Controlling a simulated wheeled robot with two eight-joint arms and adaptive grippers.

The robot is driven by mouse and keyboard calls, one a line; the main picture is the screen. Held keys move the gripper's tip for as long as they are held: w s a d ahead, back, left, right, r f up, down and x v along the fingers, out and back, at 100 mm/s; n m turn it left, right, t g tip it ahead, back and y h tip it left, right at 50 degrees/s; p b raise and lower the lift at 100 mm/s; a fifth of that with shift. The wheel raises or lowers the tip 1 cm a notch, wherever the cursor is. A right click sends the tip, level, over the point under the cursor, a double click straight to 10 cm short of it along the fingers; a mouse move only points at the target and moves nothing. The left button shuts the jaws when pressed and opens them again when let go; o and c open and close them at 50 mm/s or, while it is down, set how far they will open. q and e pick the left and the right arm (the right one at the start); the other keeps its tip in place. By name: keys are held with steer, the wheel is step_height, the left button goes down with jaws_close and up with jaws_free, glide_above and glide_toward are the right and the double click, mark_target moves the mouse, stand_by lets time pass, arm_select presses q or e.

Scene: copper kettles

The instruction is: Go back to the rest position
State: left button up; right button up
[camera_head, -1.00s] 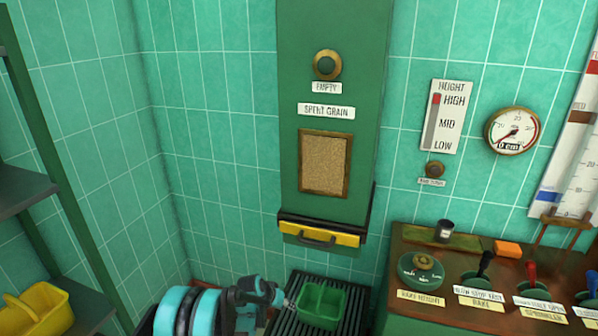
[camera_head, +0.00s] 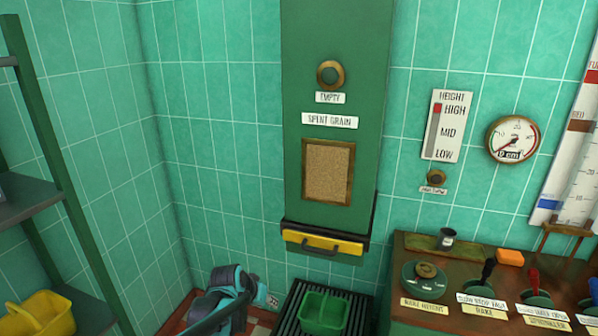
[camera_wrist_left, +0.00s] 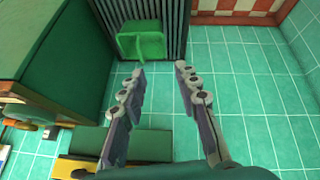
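My left arm (camera_head: 228,290) shows at the bottom of the head view, left of the green bin; its fingers cannot be made out there. In the left wrist view my left gripper (camera_wrist_left: 159,69) is open, its two fingers apart with nothing between them. The green bin (camera_head: 323,313) stands upright on a dark slatted grate (camera_head: 358,310) below the spent grain chute. It also shows in the left wrist view (camera_wrist_left: 141,40), beyond the fingertips and apart from them. My right arm and gripper are not in view.
The green spent grain chute (camera_head: 362,150) has a yellow-fronted hatch (camera_head: 322,244). A control desk (camera_head: 405,320) with knobs and levers stands at the right. A green shelf rack (camera_head: 58,170) with a yellow bin (camera_head: 40,313) is at the left. Tiled wall lies behind.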

arm_select(q)
steer(key=s+a+r+n+y, duration=0.1)
steer(key=s+a+r, duration=0.1)
steer(key=s+r, duration=0.35)
steer(key=s+a+r, duration=0.2)
steer(key=s+r, duration=0.1)
steer(key=s, duration=0.5)
steer(key=s+a+f+t+y, duration=0.1)
steer(key=s+a, duration=0.3)
steer(key=s, duration=0.9)
steer(key=shift+s+n+t+y, duration=0.25)
steer(key=shift+n+t+y, duration=0.05)
steer(key=shift+n+y, duration=0.1)
